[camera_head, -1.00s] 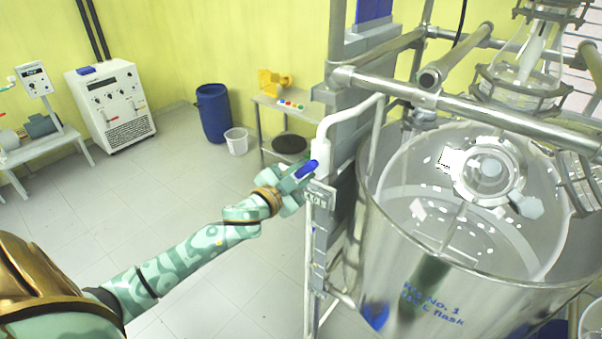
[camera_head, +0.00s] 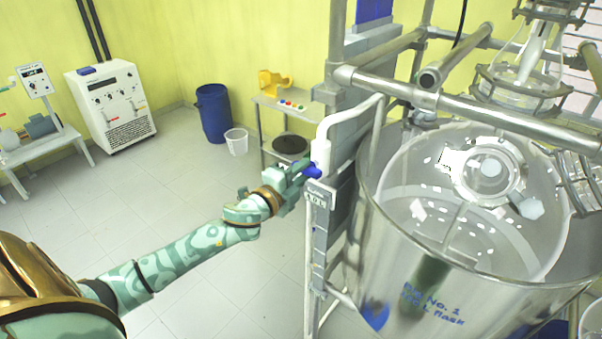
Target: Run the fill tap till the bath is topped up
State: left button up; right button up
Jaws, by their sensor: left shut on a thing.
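The fill tap is a white pipe (camera_head: 322,150) on a grey post, with a blue lever handle (camera_head: 312,172) at its lower end. My left gripper (camera_head: 301,173) is at the handle and shut on it, coming from the left. The fingers hide part of the lever. The bath is a large clear round vessel (camera_head: 400,250) at the right, with blue lettering on its front wall. The pipe curves over toward its rim. Shiny highlights inside make the water level hard to tell. My right gripper is not in view.
Metal frame bars (camera_head: 470,112) cross above the bath, with glassware (camera_head: 515,90) hanging over it. A small side table (camera_head: 262,103) stands behind my gripper. A blue barrel (camera_head: 214,112) and a white bucket (camera_head: 237,141) stand farther back.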

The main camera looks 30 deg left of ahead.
pick_arm(q)
jog(key=shift+f+m, duration=0.1)
jog(key=shift+m, duration=0.4)
jog(key=o, duration=0.9)
jog(key=shift+c, duration=0.2)
jog(key=s+a+b, duration=0.1)
jog(key=s+b, duration=0.3)
jog(key=s, duration=1.2)
jog(key=shift+s, duration=0.2)
jog(key=shift+a, duration=0.15)
